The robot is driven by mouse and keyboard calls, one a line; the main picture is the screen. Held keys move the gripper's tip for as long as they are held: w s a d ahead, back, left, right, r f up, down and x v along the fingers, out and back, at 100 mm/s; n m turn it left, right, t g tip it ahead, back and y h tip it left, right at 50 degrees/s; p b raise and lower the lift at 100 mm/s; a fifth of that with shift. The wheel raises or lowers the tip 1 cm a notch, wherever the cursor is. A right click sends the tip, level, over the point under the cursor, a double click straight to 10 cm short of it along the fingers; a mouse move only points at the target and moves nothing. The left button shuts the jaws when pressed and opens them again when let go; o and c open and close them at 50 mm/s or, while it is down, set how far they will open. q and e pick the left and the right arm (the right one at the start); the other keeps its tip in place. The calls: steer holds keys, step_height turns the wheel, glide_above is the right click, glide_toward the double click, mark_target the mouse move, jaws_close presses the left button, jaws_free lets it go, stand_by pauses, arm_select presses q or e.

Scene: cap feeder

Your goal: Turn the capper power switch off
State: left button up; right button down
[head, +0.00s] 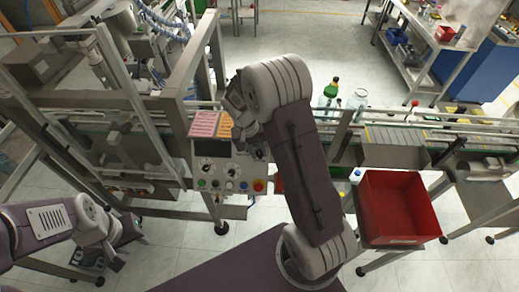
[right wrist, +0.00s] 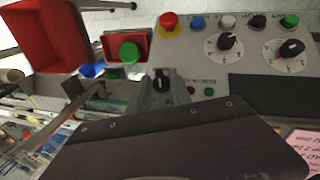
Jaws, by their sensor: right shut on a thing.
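The capper control panel (head: 205,160) stands left of the middle in the head view and fills the upper right of the right wrist view (right wrist: 195,60). A small black rotary switch (right wrist: 161,80) sits at its lower left there, with a label beside it too small to read. My right gripper (right wrist: 162,92) is at the panel, shut on this black switch; my arm hides its fingertips in the head view. Whether the switch is at off I cannot tell. My left gripper (head: 104,256) is low at the left, away from the panel, its fingers unclear.
Close to the switch are a red mushroom button (right wrist: 168,20), several coloured buttons and two larger black dial knobs (right wrist: 228,41), (right wrist: 291,48). A red crate (head: 398,238) stands right of my right arm. The conveyor (head: 395,135) runs behind it with bottles.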

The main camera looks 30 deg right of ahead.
steer(key=shift+a+f+n+g+h+b, duration=0.1)
steer(key=shift+a+n+g+h+b, duration=0.15)
steer(key=shift+n+h+b, duration=0.45)
steer(key=shift+h, duration=0.4)
steer(key=c, duration=1.5)
jaws_free()
steer(key=b+v, duration=0.2)
steer(key=v, duration=0.7)
steer(key=shift+w, duration=0.1)
